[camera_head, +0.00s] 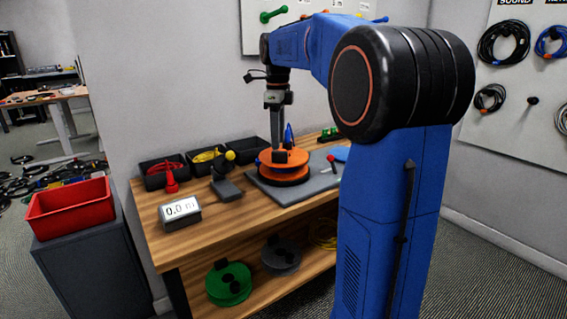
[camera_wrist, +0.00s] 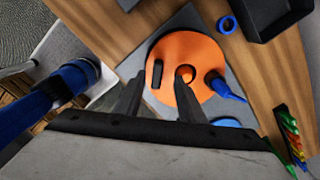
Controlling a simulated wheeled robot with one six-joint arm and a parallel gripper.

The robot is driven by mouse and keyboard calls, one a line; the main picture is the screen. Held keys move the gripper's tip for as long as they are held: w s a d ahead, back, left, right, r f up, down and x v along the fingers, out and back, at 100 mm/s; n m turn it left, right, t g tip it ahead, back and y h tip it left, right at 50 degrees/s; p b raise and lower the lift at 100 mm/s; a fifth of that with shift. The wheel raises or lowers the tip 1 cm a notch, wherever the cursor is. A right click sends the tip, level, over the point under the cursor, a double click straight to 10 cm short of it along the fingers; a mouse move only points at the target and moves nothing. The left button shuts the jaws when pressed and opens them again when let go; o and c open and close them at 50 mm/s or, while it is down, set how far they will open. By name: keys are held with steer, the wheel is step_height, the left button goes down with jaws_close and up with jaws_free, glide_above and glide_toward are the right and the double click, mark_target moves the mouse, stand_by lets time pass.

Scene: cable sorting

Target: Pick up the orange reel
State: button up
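The orange reel (camera_head: 270,171) lies flat on a grey plate (camera_head: 318,181) on the wooden bench. My gripper (camera_head: 279,148) points down over the reel in the head view. In the wrist view my gripper (camera_wrist: 160,80) is open, its two fingers apart, with the black block showing between the tips. I cannot tell whether the fingers touch the reel.
Black bins with red cable (camera_head: 164,172) and yellow cable (camera_head: 206,160) line the wall. A display reading 0.0 (camera_head: 180,211) and a dark stand (camera_head: 226,188) are left of the plate. Green (camera_head: 228,284) and grey (camera_head: 281,256) reels lie on the lower shelf. A red crate (camera_head: 70,207) stands at left.

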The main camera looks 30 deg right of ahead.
mark_target(279, 152)
steer(key=shift+s+f, duration=0.2)
steer(key=shift+f, duration=1.15)
steer(key=shift+s+f, duration=0.2)
steer(key=shift+f, duration=1.1)
jaws_close()
